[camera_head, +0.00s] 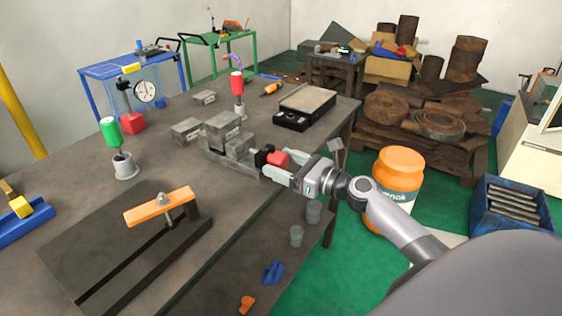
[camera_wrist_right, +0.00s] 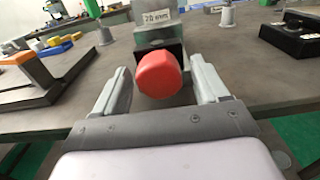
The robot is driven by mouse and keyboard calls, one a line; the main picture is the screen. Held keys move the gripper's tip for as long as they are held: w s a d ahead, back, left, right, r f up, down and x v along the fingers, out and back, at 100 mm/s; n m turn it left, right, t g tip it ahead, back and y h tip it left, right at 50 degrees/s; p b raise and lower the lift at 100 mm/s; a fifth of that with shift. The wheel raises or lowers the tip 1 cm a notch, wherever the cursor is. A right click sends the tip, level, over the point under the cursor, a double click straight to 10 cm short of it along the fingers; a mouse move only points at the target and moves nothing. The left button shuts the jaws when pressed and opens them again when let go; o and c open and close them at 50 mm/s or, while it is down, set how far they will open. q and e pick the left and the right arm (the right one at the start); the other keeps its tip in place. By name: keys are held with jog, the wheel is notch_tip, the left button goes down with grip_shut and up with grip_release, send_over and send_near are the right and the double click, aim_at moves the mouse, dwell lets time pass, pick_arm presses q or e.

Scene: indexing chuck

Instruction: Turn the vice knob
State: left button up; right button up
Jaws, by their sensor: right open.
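The vice (camera_head: 229,139) is a grey metal block assembly on the table, left of my right gripper in the head view. Its red knob (camera_head: 277,158) sits on a black mount on the vice's right side. In the right wrist view the red faceted knob (camera_wrist_right: 158,75) is near the middle, in front of the black mount. My right gripper (camera_head: 276,164) is open, with one finger on each side of the knob. In the wrist view gaps show between the knob and both fingers, so I see no contact. My left gripper is not in view.
The dark table (camera_head: 75,147) holds a dial gauge (camera_head: 145,92), a green-handled tool (camera_head: 110,132), a red-handled tool (camera_head: 237,84) and a clamp with an orange bar (camera_head: 160,207). A black-and-grey box (camera_head: 305,103) sits behind the gripper. An orange jar (camera_head: 398,178) stands beyond my right arm.

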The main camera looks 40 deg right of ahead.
jog(key=shift+w+a, duration=0.2)
jog(key=shift+w, duration=0.2)
jog(key=c, duration=1)
jog(key=shift+c, duration=0.2)
jog(key=shift+n, duration=0.5)
